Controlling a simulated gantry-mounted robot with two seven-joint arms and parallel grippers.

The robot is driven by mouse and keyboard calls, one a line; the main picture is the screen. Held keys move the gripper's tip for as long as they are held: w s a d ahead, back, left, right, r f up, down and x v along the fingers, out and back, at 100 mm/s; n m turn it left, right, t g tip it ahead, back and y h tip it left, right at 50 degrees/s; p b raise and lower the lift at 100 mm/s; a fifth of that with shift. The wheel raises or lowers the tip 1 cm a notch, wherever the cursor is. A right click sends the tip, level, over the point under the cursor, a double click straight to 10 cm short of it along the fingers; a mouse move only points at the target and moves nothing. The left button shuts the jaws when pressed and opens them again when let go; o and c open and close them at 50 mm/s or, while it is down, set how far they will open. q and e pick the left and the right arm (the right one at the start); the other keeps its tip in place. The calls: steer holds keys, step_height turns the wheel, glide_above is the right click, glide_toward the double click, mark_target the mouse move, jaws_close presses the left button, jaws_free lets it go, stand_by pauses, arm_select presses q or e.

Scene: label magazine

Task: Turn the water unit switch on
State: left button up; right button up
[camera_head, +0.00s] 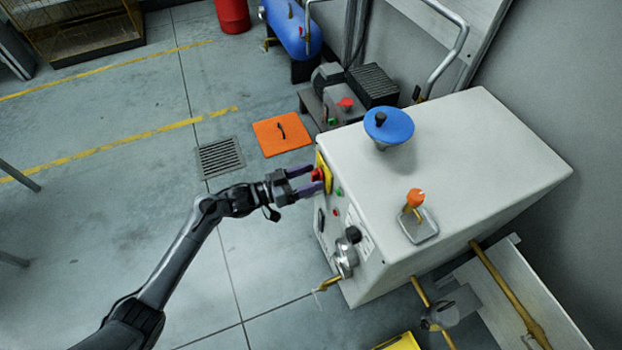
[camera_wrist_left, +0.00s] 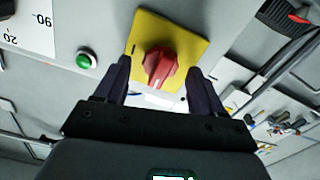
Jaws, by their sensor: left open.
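The water unit is a light grey cabinet (camera_head: 480,150) right of centre in the head view. On its left-facing side is a red rotary switch knob (camera_head: 318,174) on a yellow plate (camera_head: 326,171). In the left wrist view the red knob (camera_wrist_left: 161,67) sits between the two fingers on the yellow plate (camera_wrist_left: 185,35). My left gripper (camera_head: 304,179) is open, with its fingertips on either side of the knob. I cannot tell whether the fingers touch it. My right gripper is not in view.
A green button (camera_wrist_left: 86,60) is close beside the plate. A black-and-silver valve knob (camera_head: 346,252) is lower on the panel. A blue disc handle (camera_head: 388,124) and an orange-topped lever (camera_head: 414,199) stand on the cabinet top. The floor at left is mostly clear.

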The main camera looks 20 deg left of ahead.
arm_select(q)
steer(key=shift+w+d, duration=0.35)
steer(key=c, duration=1.1)
steer(key=shift+o, duration=0.2)
